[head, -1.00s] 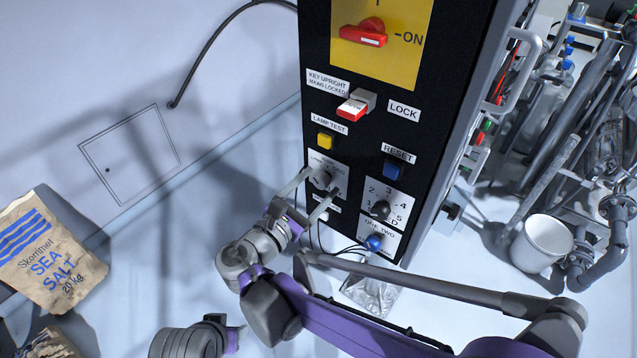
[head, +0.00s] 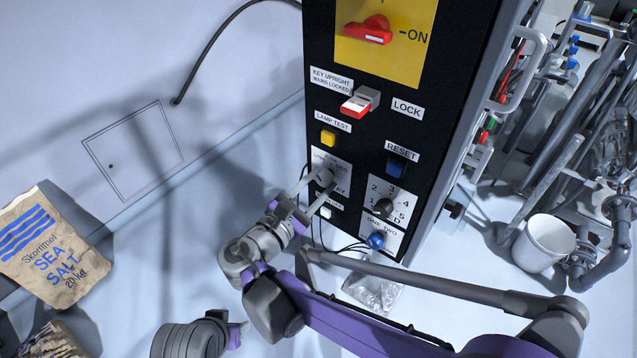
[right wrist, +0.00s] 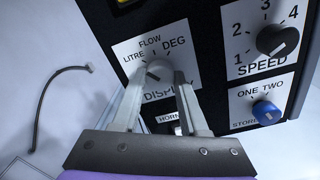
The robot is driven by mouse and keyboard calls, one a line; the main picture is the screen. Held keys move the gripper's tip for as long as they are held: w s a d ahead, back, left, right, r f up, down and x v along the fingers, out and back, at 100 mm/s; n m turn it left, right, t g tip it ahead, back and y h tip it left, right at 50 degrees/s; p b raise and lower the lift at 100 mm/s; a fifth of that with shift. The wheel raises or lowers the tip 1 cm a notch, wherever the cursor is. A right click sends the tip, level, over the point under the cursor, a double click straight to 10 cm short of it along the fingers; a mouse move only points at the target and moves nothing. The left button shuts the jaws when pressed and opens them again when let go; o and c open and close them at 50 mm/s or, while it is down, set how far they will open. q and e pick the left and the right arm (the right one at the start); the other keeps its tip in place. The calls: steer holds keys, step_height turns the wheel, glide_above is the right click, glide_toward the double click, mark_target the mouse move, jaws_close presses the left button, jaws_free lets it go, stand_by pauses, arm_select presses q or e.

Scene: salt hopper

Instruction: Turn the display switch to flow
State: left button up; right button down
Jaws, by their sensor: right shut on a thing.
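The display switch (right wrist: 158,70) is a small grey knob on a white plate, with LITRE at left, FLOW above and DEG at right. It also shows on the black panel in the head view (head: 325,177). My right gripper (head: 317,180) is shut on the knob, one finger on each side. In the right wrist view the fingers (right wrist: 157,84) hide part of the knob and its plate. I cannot tell which label the knob points at. My left gripper (head: 236,336) is low in the head view, away from the panel; its fingers cannot be made out.
Close by are the speed knob (right wrist: 277,40), the blue store knob (right wrist: 266,112), the yellow lamp test button (head: 328,138), the blue reset button (head: 396,168) and the red lock key (head: 356,107). A salt sack (head: 50,247) lies left; a white bucket (head: 543,245) stands right.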

steer(key=m, duration=0.4)
steer(key=shift+m, duration=1.7)
steer(key=shift+c, duration=2.2)
jaws_free()
steer(key=shift+w, duration=0.1)
